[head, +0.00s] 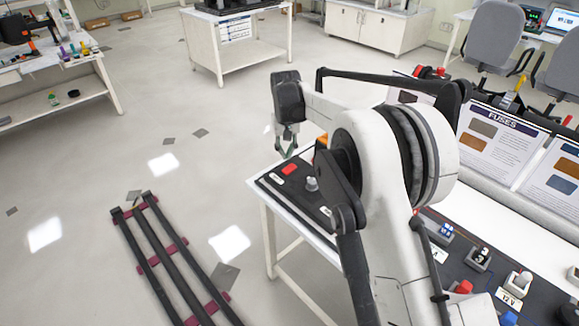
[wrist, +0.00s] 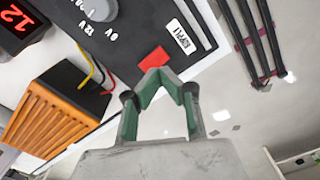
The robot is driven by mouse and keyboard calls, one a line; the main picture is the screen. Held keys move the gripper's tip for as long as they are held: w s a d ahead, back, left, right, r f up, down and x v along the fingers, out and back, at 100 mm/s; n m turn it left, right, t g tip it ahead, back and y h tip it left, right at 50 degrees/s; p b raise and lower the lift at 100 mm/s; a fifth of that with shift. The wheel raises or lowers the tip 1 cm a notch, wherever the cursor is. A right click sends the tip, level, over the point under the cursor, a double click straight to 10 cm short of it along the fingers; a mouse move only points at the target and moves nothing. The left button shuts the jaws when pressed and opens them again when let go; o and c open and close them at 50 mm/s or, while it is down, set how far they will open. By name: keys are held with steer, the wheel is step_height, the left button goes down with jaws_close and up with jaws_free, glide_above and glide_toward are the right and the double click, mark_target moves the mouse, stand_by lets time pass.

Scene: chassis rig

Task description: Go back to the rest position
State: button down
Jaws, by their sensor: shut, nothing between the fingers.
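My gripper (head: 287,152) hangs from the end of my arm near the left edge of a bench with a black panel. In the wrist view my gripper (wrist: 160,74) has its green-lined fingers meeting at the tips, with nothing between them. A red block (wrist: 153,57) on the black panel (wrist: 130,30) shows just beyond the tips; I cannot tell the height gap. The red block also shows in the head view (head: 289,169), below and right of the fingers. My arm hides part of the bench.
The panel carries a grey knob (wrist: 100,8). An orange finned block (wrist: 48,112) with wires and a red display (wrist: 18,22) are beside it. Fuse boards (head: 490,140) and small parts line the right. Dark rails (head: 160,240) lie on the floor at left; open floor lies beyond.

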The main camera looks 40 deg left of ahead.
steer(key=shift+r, duration=0.65)
